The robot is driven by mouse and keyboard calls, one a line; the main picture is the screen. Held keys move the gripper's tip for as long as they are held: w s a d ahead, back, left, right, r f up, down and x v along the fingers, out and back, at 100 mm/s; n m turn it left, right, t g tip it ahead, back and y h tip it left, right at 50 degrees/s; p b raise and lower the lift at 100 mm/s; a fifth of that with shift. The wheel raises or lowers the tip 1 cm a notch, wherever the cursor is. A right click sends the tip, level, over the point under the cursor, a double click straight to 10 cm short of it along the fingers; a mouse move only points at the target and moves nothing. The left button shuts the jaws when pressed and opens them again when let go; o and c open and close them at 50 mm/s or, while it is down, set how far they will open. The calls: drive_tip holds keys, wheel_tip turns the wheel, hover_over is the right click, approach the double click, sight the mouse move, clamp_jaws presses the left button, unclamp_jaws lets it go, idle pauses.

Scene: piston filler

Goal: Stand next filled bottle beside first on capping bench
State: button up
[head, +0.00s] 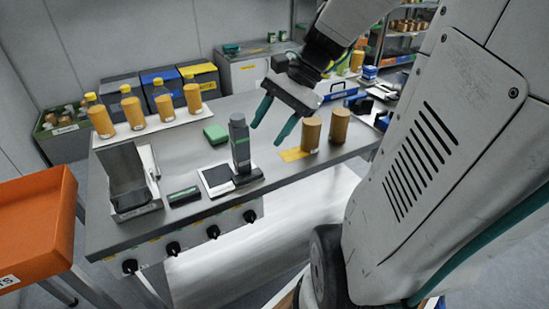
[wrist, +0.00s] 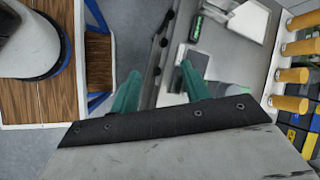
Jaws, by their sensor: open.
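Two amber bottles, a left one (head: 311,135) and a right one (head: 339,126), stand upright side by side near the right end of the steel bench (head: 255,198). A flat yellow patch (head: 292,155) lies beside the left one. My gripper (head: 267,134) is open and empty above the bench, left of these bottles, its teal fingers pointing down; the fingers also show in the wrist view (wrist: 158,70). Several more amber bottles (head: 133,113) stand in a row on a white strip (head: 155,129) at the bench's back left; that row is at the right of the wrist view (wrist: 298,48).
A dark grey upright unit (head: 240,146) stands close to my fingers, beside a small scale-like plate (head: 218,179). A green block (head: 216,134) lies behind it. A metal stand (head: 128,180) is at the left, with an orange bin (head: 35,225) beyond. Knobs line the front edge.

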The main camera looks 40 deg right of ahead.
drive_tip(key=s+a+n+g+h, duration=0.1)
drive_tip(key=s+a+n+h, duration=0.5)
drive_tip(key=n, duration=0.8)
drive_tip(key=s+a+r, duration=0.1)
drive_tip(key=s+a, duration=0.1)
drive_tip(key=s, duration=0.2)
drive_tip(key=shift+a+n, duration=0.25)
drive_tip(key=shift+n, duration=0.05)
